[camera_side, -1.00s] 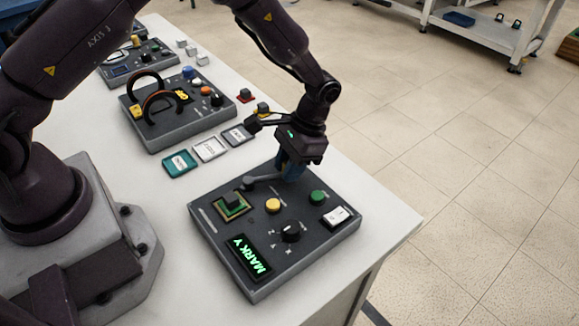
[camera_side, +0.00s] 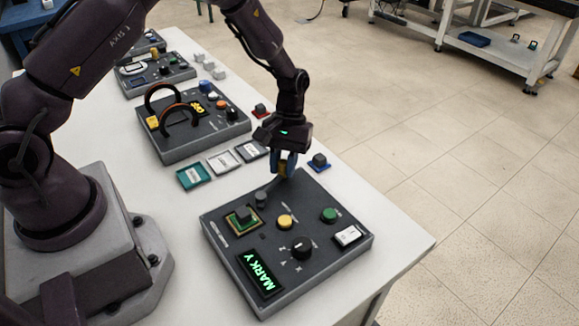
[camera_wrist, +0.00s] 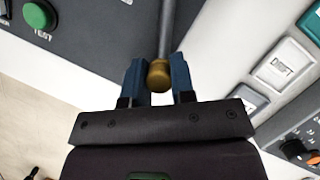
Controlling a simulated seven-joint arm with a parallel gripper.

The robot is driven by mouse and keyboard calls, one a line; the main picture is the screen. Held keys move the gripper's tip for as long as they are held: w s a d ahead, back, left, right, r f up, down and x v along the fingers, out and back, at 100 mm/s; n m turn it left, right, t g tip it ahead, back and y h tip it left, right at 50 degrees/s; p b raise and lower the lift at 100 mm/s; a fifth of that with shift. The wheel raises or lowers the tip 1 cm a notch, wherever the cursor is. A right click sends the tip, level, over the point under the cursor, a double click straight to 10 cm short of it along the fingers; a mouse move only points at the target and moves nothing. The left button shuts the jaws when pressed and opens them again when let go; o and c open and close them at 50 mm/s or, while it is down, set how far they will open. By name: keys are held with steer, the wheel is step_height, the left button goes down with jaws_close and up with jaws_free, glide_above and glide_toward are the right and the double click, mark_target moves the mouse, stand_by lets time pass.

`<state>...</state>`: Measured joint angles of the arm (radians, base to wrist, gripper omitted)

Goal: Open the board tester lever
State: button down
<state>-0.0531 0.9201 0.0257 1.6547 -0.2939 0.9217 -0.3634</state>
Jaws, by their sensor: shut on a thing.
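The board tester (camera_side: 222,238) is a dark grey box at the near end of the white table. A green board with a dark block (camera_side: 242,217) sits in its square socket. The lever (camera_side: 262,197) has a grey arm rising from beside the socket toward the tester's far edge. In the wrist view the lever's grey rod (camera_wrist: 167,32) ends in a brass knob (camera_wrist: 159,75). My gripper (camera_side: 286,164) points down over the tester's far edge. Its blue fingers (camera_wrist: 158,80) are shut on the knob, one on each side. The fingers partly hide the lever's end in the side view.
The tester carries a yellow button (camera_side: 285,222), a green button (camera_side: 329,215), a black dial (camera_side: 301,247), a white switch (camera_side: 348,235) and a lit "MARK Y" display (camera_side: 260,273). Small trays (camera_side: 194,176) and another panel (camera_side: 180,148) with orange-black arches lie beyond.

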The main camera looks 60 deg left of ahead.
steer(key=shift+s+a+n, duration=0.2)
steer(key=shift+a+n, duration=0.15)
steer(key=shift+n, duration=0.15)
steer(key=c, duration=1)
jaws_free()
steer(key=shift+o, duration=0.2)
steer(key=v, duration=1.3)
steer(key=shift+a, duration=0.25)
steer(key=shift+f, duration=0.15)
